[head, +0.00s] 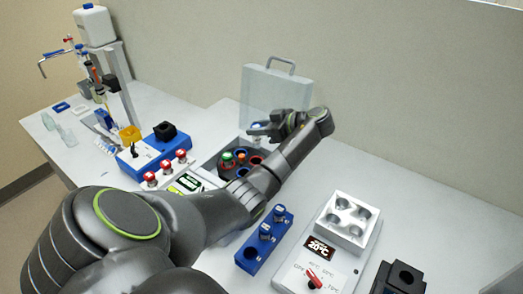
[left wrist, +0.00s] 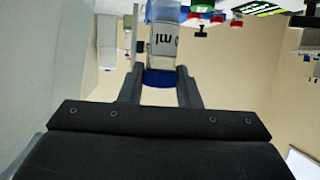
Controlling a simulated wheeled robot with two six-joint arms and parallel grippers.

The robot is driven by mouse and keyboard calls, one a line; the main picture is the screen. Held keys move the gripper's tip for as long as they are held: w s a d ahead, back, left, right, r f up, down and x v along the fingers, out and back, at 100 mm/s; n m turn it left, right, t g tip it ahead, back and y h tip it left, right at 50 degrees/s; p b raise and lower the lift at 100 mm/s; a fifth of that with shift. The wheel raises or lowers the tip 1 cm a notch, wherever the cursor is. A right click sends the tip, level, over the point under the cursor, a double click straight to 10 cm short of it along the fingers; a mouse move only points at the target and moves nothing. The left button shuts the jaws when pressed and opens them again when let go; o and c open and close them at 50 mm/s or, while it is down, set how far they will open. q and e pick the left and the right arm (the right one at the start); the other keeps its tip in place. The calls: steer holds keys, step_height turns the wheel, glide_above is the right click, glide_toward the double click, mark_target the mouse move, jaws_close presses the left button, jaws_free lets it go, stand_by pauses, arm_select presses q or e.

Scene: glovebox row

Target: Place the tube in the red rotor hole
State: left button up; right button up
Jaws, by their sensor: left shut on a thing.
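My left gripper (head: 262,129) reaches over the open centrifuge from the right. In the left wrist view its two fingers (left wrist: 161,84) are shut on a clear tube (left wrist: 163,42) with dark print and a blue band at the fingers. In the head view only a small part of the tube shows at the fingertips, above the rotor. The dark rotor (head: 232,168) has holes ringed in different colours. The red rotor hole (head: 255,160) is on its right side, close to my arm. The tube is apart from the rotor. My right gripper is not in view.
The clear centrifuge lid (head: 275,90) stands open behind the gripper. A blue rack (head: 262,248) holding capped tubes is in front. A white heating block (head: 345,225) is at right. A blue device (head: 152,152) and red-capped items (head: 166,167) are left of the centrifuge.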

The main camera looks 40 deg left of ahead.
mark_target(260, 144)
arm_select(q)
steer(key=shift+s+a+f, duration=0.1)
steer(key=shift+a+f, duration=0.05)
steer(key=shift+f, duration=0.1)
step_height(260, 144, down, 6)
steer(key=b, duration=0.4)
steer(key=shift+r+b, duration=0.15)
steer(key=shift+b, duration=0.25)
steer(key=shift+f+b, duration=0.3)
steer(key=shift+f, duration=0.2)
step_height(260, 144, down, 2)
steer(key=shift+s+f+b, duration=0.1)
steer(key=shift+b, duration=0.75)
steer(key=shift+f, duration=0.25)
